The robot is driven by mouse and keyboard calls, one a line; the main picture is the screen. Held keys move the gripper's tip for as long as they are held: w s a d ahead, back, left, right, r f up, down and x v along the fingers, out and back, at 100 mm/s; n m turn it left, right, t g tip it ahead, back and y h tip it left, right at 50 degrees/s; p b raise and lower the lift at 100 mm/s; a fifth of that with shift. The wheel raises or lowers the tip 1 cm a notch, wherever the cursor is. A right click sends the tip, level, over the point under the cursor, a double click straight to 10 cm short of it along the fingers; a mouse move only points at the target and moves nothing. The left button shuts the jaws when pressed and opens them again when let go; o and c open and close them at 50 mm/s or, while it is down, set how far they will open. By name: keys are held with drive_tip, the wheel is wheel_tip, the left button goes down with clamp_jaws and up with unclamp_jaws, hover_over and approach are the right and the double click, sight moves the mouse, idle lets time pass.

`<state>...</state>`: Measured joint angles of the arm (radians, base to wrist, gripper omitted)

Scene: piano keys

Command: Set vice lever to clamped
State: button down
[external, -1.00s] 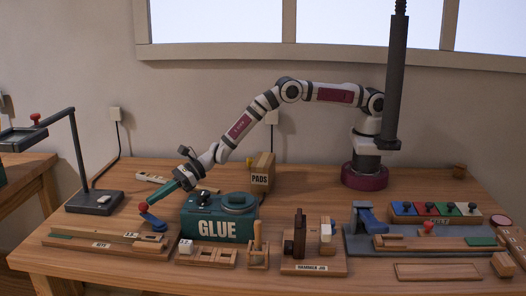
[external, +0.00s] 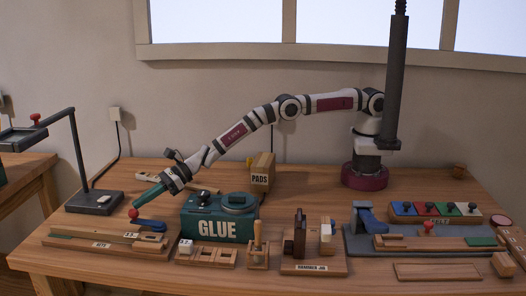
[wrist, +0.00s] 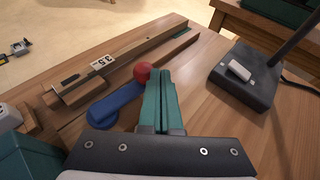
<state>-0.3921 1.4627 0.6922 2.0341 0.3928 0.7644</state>
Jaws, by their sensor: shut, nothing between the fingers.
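A blue lever (external: 150,224) with a red ball knob (external: 133,213) sits at the left of the bench, beside the long wooden fixture. In the wrist view the blue lever arm (wrist: 117,104) lies nearly flat, with its red knob (wrist: 142,73) at the far end. My gripper (external: 136,206) has teal fingers and points down to the left at the knob. In the wrist view my gripper (wrist: 160,76) is shut and empty, its fingertips right beside the knob's right side. I cannot tell whether they touch it. The lever's pivot is partly hidden.
The teal glue box (external: 215,229) stands just right of the lever. A dark lamp base (external: 94,202) stands behind left. The long wooden fixture (external: 90,248) lies in front. A grey board with a blue part (external: 372,219) is farther right.

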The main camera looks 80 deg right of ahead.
drive_tip(key=shift+a, duration=0.15)
idle(0.4)
drive_tip(key=s+d+r, duration=0.2)
drive_tip(key=d+r, duration=0.1)
drive_tip(key=d, duration=0.3)
drive_tip(key=s+d+r, duration=0.2)
drive_tip(key=d, duration=0.4)
drive_tip(key=s+d+r+n+g+y, duration=0.2)
drive_tip(key=s+r+n+g, duration=0.4)
drive_tip(key=s+r+n, duration=1)
drive_tip(key=s+d+f+n+g+h, duration=0.1)
drive_tip(key=s+d, duration=0.4)
drive_tip(key=s, duration=0.6)
drive_tip(key=s+d+f+n+g+h, duration=0.1)
drive_tip(key=s+d+h, duration=0.4)
drive_tip(key=s, duration=0.6)
drive_tip(key=s+d+f+n+g+h, duration=0.2)
drive_tip(key=s+d, duration=0.5)
drive_tip(key=s, duration=0.5)
drive_tip(key=shift+d+n+g+h, duration=0.25)
drive_tip(key=shift+n+h, duration=0.25)
drive_tip(key=shift+n, duration=0.7)
